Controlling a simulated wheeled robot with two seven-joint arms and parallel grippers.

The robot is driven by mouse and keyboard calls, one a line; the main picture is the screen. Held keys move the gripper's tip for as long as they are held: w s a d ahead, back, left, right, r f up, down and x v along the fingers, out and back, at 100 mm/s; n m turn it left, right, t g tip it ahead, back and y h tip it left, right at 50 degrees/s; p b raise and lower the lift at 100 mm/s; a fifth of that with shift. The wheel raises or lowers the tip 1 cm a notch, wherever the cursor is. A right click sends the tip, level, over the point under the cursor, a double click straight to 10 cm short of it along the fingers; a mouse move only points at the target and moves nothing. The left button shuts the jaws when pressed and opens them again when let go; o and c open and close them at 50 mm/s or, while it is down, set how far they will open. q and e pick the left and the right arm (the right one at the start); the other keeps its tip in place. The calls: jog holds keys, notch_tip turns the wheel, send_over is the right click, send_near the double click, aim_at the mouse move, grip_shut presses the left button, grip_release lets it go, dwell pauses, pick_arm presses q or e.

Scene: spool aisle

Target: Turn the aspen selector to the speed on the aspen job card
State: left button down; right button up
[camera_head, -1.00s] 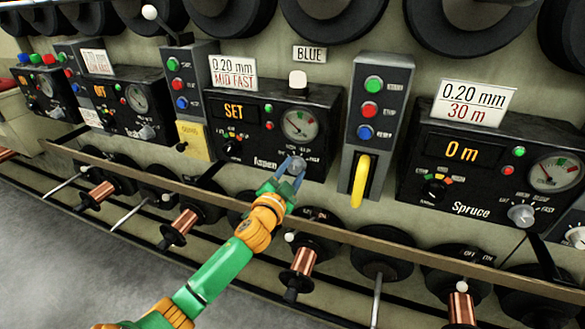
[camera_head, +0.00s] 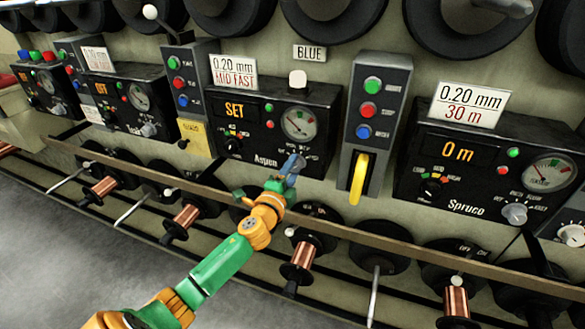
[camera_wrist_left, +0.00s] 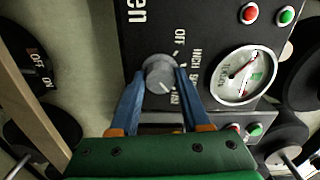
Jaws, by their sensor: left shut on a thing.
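The black Aspen panel (camera_head: 318,152) shows an orange SET readout and a round gauge. The aspen job card (camera_head: 234,74) above it reads 0.20 mm and MID FAST. My left gripper (camera_head: 293,163) is at the panel's lower right, shut on the grey aspen selector. In the left wrist view, its blue fingers hold the round selector knob (camera_wrist_left: 159,76) from both sides. A pale mark shows on the knob's lower right. OFF and INCH show at the knob's right; the labels lower down are partly covered by a finger. My right gripper is not in view.
A switch box with a yellow handle (camera_head: 358,178) stands just right of the Aspen panel. A long rail (camera_head: 345,233) runs below the panels, with copper spools (camera_head: 302,256) under it. The Spruce panel (camera_head: 410,165) is farther right. Grey floor is clear at lower left.

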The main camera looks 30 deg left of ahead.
pick_arm(q)
jog(key=shift+f+m, duration=0.1)
jog(key=shift+m, duration=0.2)
jog(key=shift+c, duration=1.9)
grip_release()
jog(key=shift+s, duration=0.1)
jog(key=v, duration=0.7)
